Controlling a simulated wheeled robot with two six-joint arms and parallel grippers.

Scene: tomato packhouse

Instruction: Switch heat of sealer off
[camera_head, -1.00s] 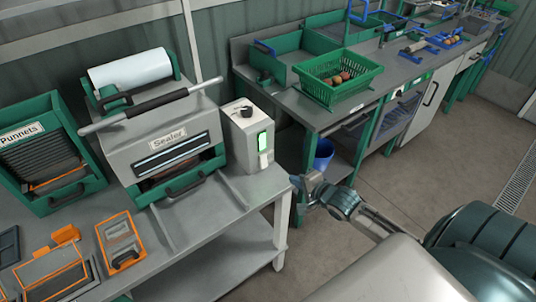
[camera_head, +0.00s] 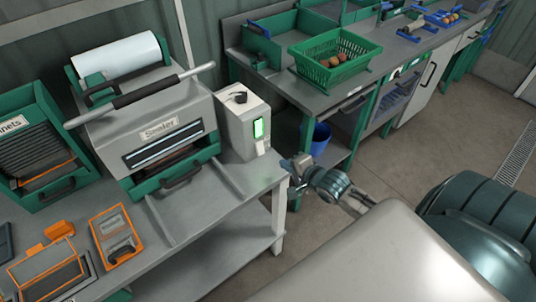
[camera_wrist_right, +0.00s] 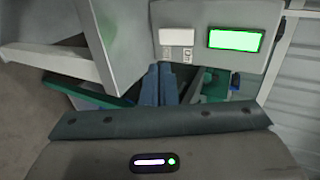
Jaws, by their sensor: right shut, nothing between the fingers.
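The sealer (camera_head: 172,112) is a grey and green machine on the left bench, with a long black-gripped handle. Its grey control box (camera_head: 235,130) stands at its right side, with a black knob (camera_head: 238,97) on top. On the box's front are a lit green display (camera_head: 259,128) and a white switch (camera_head: 262,146). In the right wrist view the white switch (camera_wrist_right: 177,37) sits left of the green display (camera_wrist_right: 235,39); small marks under it are not legible. My right gripper (camera_head: 288,167) is shut and empty by the bench's right corner. Its fingertips (camera_wrist_right: 160,72) appear below the switch, apparently apart from it.
A green punnet holder (camera_head: 40,145) stands left of the sealer; orange-framed trays (camera_head: 118,236) lie in front. A second bench at the back holds a green basket (camera_head: 335,62) with tomatoes. A blue bucket (camera_head: 320,138) is under it. The floor between is clear.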

